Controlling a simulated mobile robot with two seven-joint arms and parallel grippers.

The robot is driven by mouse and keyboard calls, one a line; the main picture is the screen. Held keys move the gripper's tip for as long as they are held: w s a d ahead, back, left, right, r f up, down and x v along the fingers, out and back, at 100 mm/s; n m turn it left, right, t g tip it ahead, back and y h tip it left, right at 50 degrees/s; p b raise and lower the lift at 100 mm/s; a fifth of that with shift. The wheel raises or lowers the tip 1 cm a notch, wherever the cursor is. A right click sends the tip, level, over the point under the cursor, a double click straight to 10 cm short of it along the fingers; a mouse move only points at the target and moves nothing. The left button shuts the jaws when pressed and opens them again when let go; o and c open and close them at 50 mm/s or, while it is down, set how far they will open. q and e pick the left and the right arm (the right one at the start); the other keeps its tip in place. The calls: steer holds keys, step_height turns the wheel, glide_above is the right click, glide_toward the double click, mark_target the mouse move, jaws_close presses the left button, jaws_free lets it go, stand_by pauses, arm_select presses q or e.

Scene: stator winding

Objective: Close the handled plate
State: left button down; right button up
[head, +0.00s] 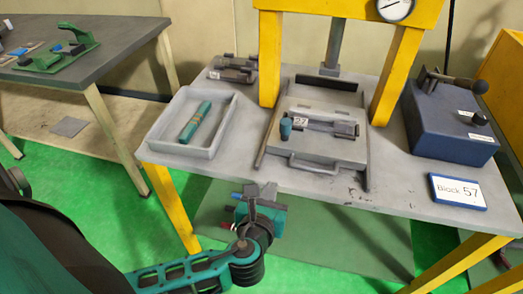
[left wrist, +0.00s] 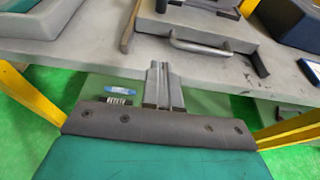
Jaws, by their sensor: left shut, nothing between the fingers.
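The handled plate (head: 345,153) is a grey slab lying between two dark rails on the table, below the yellow press frame. Its bar handle (head: 313,168) is on the front edge, facing me. A grey fixture with a teal knob (head: 286,127) sits on top of it. In the left wrist view the handle (left wrist: 200,46) and the plate's front (left wrist: 180,22) show beyond the fingers. My left gripper (head: 267,189) is at the table's front edge, left of and nearer than the handle, apart from it. Its fingers (left wrist: 158,68) are together and empty. My right gripper is not in view.
A white tray (head: 159,137) with a teal tool is left of the plate. A blue box (head: 450,122) and a "Block 57" sign (head: 459,192) are at the right. Yellow press posts (head: 271,60) stand behind. Bare tabletop lies in front of the plate.

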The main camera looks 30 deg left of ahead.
arm_select(q)
glide_toward(283, 152)
steer(key=b+x, duration=0.1)
steer(key=x, duration=0.4)
steer(key=shift+w+f, duration=0.1)
steer(key=shift+f, duration=0.05)
steer(key=shift+w+a, duration=0.15)
steer(key=shift+w, duration=0.45)
